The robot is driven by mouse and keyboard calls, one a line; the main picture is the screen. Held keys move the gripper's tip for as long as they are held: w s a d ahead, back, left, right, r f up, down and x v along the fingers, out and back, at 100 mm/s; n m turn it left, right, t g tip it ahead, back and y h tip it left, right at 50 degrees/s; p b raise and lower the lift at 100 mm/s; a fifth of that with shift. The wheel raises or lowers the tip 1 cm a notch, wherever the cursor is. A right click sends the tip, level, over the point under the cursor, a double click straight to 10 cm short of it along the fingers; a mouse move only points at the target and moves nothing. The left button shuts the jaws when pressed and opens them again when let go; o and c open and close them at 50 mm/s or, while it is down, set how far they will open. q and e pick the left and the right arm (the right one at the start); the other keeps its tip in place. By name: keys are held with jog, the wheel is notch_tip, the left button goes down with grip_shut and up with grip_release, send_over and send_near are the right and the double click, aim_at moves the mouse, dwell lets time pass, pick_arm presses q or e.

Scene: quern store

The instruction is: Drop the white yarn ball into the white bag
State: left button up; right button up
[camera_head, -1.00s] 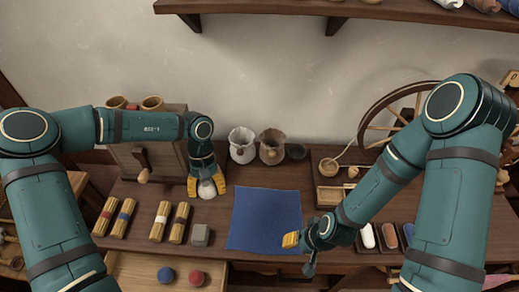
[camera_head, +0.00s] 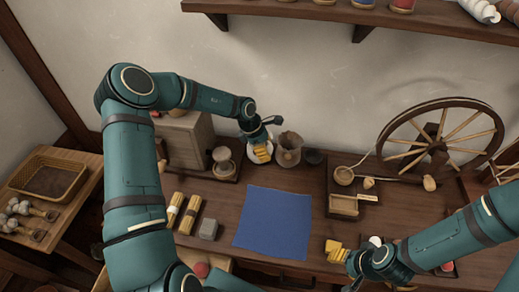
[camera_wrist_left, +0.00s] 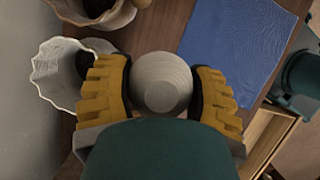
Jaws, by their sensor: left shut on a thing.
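The white yarn ball (camera_wrist_left: 161,83) is held between the yellow fingers of my left gripper (camera_wrist_left: 163,90), shut on it. In the head view my left gripper (camera_head: 262,153) is at the back of the table, in front of the white bag, mostly hiding it; the ball cannot be made out there. In the left wrist view the white bag (camera_wrist_left: 50,72) stands open just left of the ball, with the left finger overlapping its rim. My right gripper (camera_head: 336,250) hangs over the front right of the table; its opening is unclear.
A brownish bag (camera_head: 289,147) stands right beside the white bag, with a dark cup (camera_head: 314,157) further right. A blue cloth (camera_head: 273,222) lies mid-table. A grey block (camera_head: 208,229) and yarn bundles (camera_head: 190,214) lie left. A spinning wheel (camera_head: 440,140) stands right.

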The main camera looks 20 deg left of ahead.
pick_arm(q)
jog(key=w+a+r+n+t+y, duration=0.2)
jog(key=w+a+n+t+y, duration=0.1)
jog(key=w+a+n, duration=0.7)
jog(key=shift+n, duration=0.7)
jog(key=f+b, duration=0.1)
jog(key=f, duration=0.1)
jog(key=d+f+b, duration=0.1)
jog(key=b, duration=0.1)
jog(key=s+f+b, duration=0.1)
jog(key=f+b, duration=0.1)
jog(key=shift+d+f, duration=0.3)
jog(key=o, duration=1.3)
jog(key=shift+c, duration=0.2)
jog(key=shift+r, duration=0.15)
jog(key=d+v, duration=0.1)
jog(key=v, duration=1)
jog(key=shift+a+r, duration=0.4)
jog(key=shift+r, duration=0.05)
